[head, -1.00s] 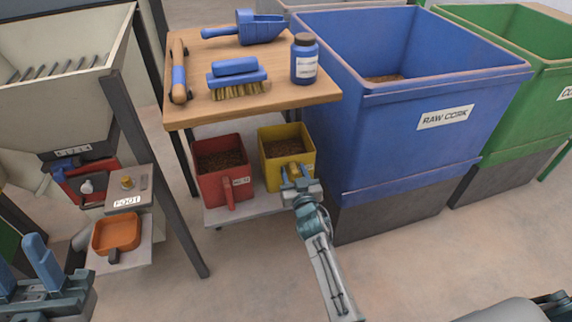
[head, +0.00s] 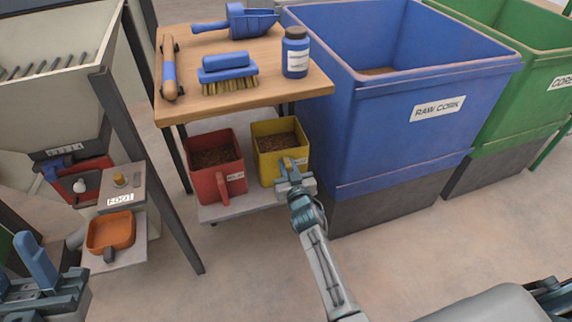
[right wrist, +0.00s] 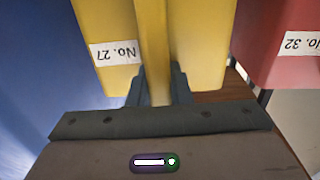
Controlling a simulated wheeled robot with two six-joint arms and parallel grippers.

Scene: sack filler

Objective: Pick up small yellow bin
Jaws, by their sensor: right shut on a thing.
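The small yellow bin (head: 268,167) stands upright on the low shelf under the table, filled with dark brown granules. It also shows close up in the right wrist view (right wrist: 205,45), with a "No. 27" label and a vertical handle. My right gripper (head: 290,170) is at the bin's front. In the right wrist view its fingers (right wrist: 157,88) are shut on the yellow handle from both sides. The fingertips partly hide the handle in the head view. My left gripper (head: 20,268) is at the lower left edge, partly cut off, its fingers apart and empty.
A red bin (head: 205,183) stands close left of the yellow one on the shelf (head: 240,207). The wooden tabletop (head: 190,60) overhangs both. A large blue raw-cork container (head: 400,140) is close on the right. The floor in front is clear.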

